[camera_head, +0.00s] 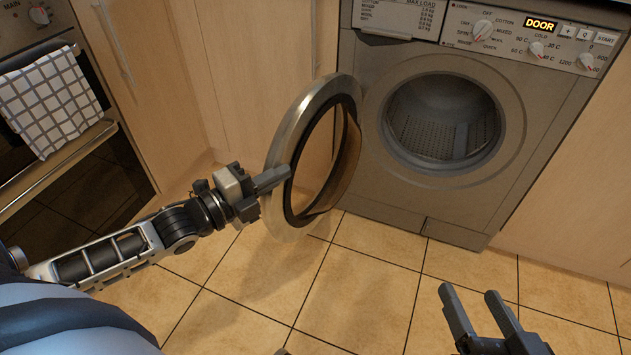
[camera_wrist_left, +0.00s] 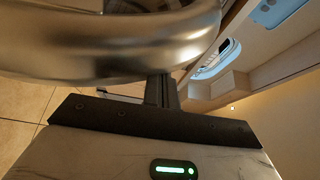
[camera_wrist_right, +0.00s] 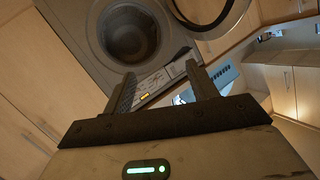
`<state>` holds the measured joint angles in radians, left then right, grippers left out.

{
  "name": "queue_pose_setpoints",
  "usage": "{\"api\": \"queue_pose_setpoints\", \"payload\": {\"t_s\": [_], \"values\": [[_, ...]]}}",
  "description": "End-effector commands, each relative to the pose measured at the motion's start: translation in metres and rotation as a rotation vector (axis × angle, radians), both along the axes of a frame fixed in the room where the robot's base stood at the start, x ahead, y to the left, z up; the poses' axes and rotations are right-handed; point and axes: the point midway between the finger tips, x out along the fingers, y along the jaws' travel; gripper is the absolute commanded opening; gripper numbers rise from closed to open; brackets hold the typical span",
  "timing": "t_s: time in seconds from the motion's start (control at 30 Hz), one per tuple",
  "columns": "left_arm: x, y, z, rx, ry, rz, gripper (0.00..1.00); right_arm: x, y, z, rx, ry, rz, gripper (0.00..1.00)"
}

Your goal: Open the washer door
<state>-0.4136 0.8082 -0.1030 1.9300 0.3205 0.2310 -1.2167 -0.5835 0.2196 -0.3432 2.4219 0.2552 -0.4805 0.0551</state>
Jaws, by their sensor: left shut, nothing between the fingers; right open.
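The washer (camera_head: 440,190) is a grey front loader, and its drum opening (camera_head: 443,122) is uncovered. Its round door (camera_head: 287,205), a metal ring with a dark inner rim, is swung wide open to the left. My left gripper (camera_head: 288,174) is shut and empty, its fingers at the door ring's left side; whether they touch it I cannot tell. In the left wrist view the door's shiny rim (camera_wrist_left: 120,45) fills the top, close to the fingers. My right gripper (camera_head: 468,303) is open and empty, low in front of the washer. The right wrist view shows the washer (camera_wrist_right: 95,50) beyond its fingers.
An oven (camera_head: 60,120) with a checked towel (camera_head: 52,101) on its handle stands at the left. Wooden cabinets (camera_head: 250,60) flank the washer. The washer's display (camera_head: 540,25) reads DOOR. The tiled floor (camera_head: 370,290) in front is clear.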

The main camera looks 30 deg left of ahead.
Motion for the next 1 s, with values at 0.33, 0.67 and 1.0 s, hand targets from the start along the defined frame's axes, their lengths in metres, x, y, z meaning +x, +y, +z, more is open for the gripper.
{"api": "queue_pose_setpoints", "payload": {"t_s": [0.33, 0.67, 1.0], "values": [[0.001, 0.077, -0.001, 0.004, 0.001, -0.070, 0.00, 0.000, 0.000, -0.002, 0.002, 0.004, 0.001, 0.58], [0.016, 0.131, -0.002, 0.002, -0.001, -0.071, 0.00, -0.001, 0.002, -0.005, 0.037, 0.008, 0.004, 0.58], [0.022, 0.148, 0.000, -0.001, 0.000, -0.073, 0.00, -0.001, 0.004, 0.003, 0.074, -0.006, 0.005, 0.58]]}}
